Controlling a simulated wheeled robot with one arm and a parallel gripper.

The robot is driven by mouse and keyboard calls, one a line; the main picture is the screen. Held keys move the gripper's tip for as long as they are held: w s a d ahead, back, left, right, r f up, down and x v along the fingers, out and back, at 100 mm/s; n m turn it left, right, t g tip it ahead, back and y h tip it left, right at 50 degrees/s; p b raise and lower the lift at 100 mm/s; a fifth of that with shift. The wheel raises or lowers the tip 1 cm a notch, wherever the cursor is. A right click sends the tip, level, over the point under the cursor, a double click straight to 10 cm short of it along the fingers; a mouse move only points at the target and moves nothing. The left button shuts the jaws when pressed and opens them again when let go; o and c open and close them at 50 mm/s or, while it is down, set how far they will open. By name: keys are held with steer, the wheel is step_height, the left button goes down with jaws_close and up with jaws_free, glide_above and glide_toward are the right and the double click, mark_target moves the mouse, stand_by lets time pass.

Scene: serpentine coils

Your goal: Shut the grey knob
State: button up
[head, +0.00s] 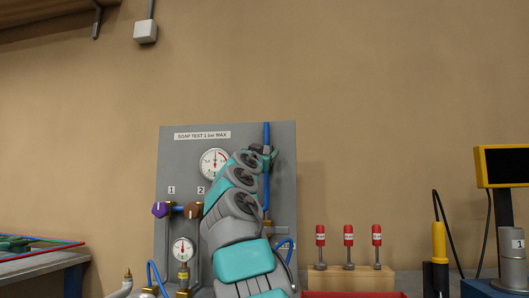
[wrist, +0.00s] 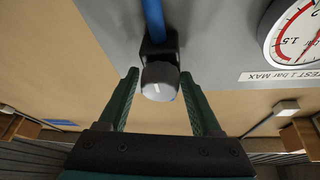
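The grey knob (wrist: 160,82) shows in the wrist view, with a short white line on its face and a black body behind it on a blue pipe (wrist: 153,22). My gripper (wrist: 160,75) is open, one dark green finger on each side of the knob, with visible gaps to both. The knob is between the fingertips; I cannot tell how deep. In the head view my arm reaches up across the grey panel (head: 282,220), and my gripper (head: 264,151) is near its upper right, by the blue pipe (head: 266,136). The knob cannot be made out clearly there.
A large gauge (head: 214,163) and a smaller gauge (head: 183,249) are on the panel. A purple knob (head: 160,209) and a brown knob (head: 193,210) sit left of my arm. Red-topped pieces (head: 348,236) stand in a wooden block at right.

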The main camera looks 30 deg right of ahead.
jaws_close()
stand_by(0.3)
steer(key=shift+n, duration=0.3)
